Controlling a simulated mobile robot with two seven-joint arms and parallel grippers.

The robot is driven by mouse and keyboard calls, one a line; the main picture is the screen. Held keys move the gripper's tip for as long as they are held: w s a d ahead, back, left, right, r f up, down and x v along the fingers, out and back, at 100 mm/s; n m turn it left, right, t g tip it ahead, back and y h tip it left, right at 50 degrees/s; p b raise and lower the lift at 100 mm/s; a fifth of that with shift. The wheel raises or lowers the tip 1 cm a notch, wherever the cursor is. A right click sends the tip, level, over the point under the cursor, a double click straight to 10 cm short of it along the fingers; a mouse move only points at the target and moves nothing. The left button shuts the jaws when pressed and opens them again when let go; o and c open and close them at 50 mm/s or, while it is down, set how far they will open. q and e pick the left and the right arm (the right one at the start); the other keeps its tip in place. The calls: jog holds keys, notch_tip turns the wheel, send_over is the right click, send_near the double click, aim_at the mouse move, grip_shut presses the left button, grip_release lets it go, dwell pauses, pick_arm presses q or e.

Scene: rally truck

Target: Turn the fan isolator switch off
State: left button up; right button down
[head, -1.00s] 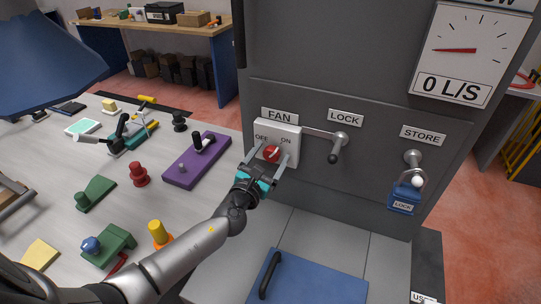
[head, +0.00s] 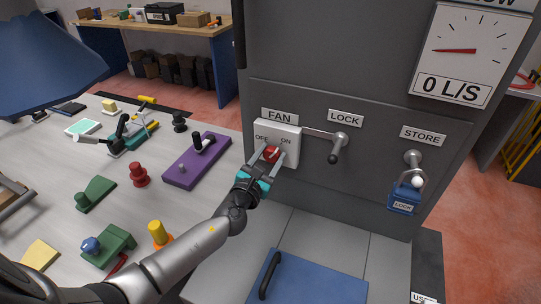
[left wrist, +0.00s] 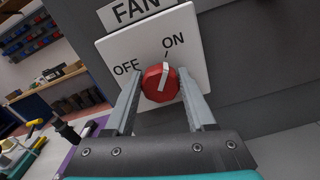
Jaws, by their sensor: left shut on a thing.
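The fan isolator is a white box (head: 289,133) under a FAN label on the grey cabinet, marked OFF at left and ON at right. Its red round knob (left wrist: 159,84) has a white pointer mark that aims up toward ON in the left wrist view. My left gripper (head: 272,155) is shut on the knob, with one finger on each side of it. The knob is partly hidden by the fingers in the head view. My right gripper is not in view.
Right of the switch are a LOCK lever (head: 336,146) and a STORE fitting with a blue padlock (head: 404,197). The gauge (head: 464,55) reads 0 L/S. A bench with a purple block (head: 185,172) and other fixtures lies left. A blue panel with a black handle (head: 270,275) is below.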

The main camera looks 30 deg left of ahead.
pick_arm(q)
grip_shut()
jog(key=shift+n, duration=0.3)
jog(key=n+b, duration=0.1)
jog(key=n, duration=0.2)
jog(key=shift+f, duration=0.1)
jog(key=n+b, duration=0.2)
jog(key=n, duration=0.3)
jog(key=shift+a, duration=0.15)
jog(key=n, duration=0.4)
jog(key=shift+a+n+b, duration=0.1)
jog(key=shift+n+b, duration=0.25)
jog(key=shift+n, duration=0.05)
jog(key=n, duration=0.4)
jog(key=shift+f, duration=0.1)
jog(key=shift+n, duration=0.4)
